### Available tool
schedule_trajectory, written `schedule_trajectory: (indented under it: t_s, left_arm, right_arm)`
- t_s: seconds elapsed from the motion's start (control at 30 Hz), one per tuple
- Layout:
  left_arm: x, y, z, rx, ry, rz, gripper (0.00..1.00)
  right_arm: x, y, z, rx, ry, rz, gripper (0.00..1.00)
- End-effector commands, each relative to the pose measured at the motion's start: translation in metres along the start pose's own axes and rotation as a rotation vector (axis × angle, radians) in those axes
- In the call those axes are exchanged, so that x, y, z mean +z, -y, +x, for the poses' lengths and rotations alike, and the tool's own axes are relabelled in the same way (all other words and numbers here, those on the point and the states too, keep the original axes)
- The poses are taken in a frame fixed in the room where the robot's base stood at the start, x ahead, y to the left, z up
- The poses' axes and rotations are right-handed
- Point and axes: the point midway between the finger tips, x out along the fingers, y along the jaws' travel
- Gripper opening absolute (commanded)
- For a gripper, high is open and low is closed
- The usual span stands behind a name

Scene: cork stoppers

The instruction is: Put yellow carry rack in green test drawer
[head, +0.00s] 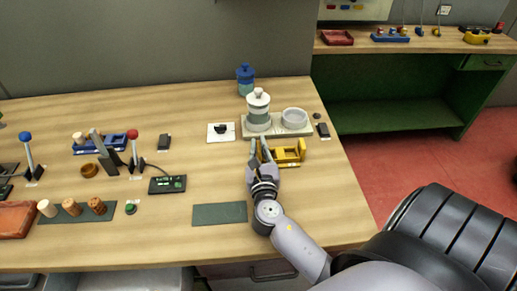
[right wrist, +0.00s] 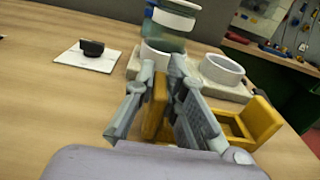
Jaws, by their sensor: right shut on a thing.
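The yellow carry rack (head: 290,151) is at the right part of the wooden bench, just in front of the pale base with the jar. My right gripper (head: 261,153) is shut on the rack's left end wall. In the right wrist view the fingers (right wrist: 166,100) straddle that wall, and the rack's open tray (right wrist: 232,126) extends to the right. I cannot tell whether the rack touches the bench. The green drawer (head: 486,62), with a small handle, is in the green bench at the far right and looks shut. My left gripper is not in view.
The pale base (head: 275,133) carries a white-banded jar (head: 258,105) and a white ring (head: 294,118) close behind the rack. A dark green mat (head: 219,213) lies nearer. Red floor (head: 385,165) separates the benches. The green bench's top (head: 425,44) holds several items.

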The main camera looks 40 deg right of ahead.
Motion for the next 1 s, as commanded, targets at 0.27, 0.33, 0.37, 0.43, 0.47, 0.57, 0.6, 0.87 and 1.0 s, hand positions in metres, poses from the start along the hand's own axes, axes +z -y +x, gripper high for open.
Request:
schedule_trajectory:
  t_s: [0.27,0.33,0.37,0.43,0.47,0.57,0.6,0.87,1.0]
  left_arm:
    - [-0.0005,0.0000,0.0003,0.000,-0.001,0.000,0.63]
    - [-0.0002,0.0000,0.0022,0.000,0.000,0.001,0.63]
    - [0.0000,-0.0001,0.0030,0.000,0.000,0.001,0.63]
    - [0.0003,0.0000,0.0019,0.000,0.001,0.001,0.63]
    - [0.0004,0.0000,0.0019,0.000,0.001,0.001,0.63]
    - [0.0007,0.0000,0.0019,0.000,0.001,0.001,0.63]
    - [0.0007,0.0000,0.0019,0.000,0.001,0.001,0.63]
    - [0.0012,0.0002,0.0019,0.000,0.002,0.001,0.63]
    - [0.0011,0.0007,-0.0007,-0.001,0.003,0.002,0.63]
  right_arm:
    - [-0.0001,-0.0002,0.0000,0.000,0.002,0.000,0.00]
    - [-0.0026,-0.0003,0.0000,0.000,0.002,0.000,0.00]
    - [-0.0037,-0.0003,0.0001,0.000,0.002,0.000,0.00]
    - [-0.0030,-0.0003,-0.0001,0.000,0.001,0.001,0.15]
    - [-0.0030,-0.0002,-0.0001,0.000,0.001,0.001,0.17]
    - [-0.0030,-0.0002,-0.0001,0.000,0.001,0.001,0.24]
    - [-0.0030,-0.0002,-0.0001,0.000,0.001,0.001,0.26]
    - [-0.0029,-0.0002,0.0000,0.000,0.001,0.001,0.31]
    - [0.0007,-0.0001,0.0000,0.000,0.001,0.001,0.31]
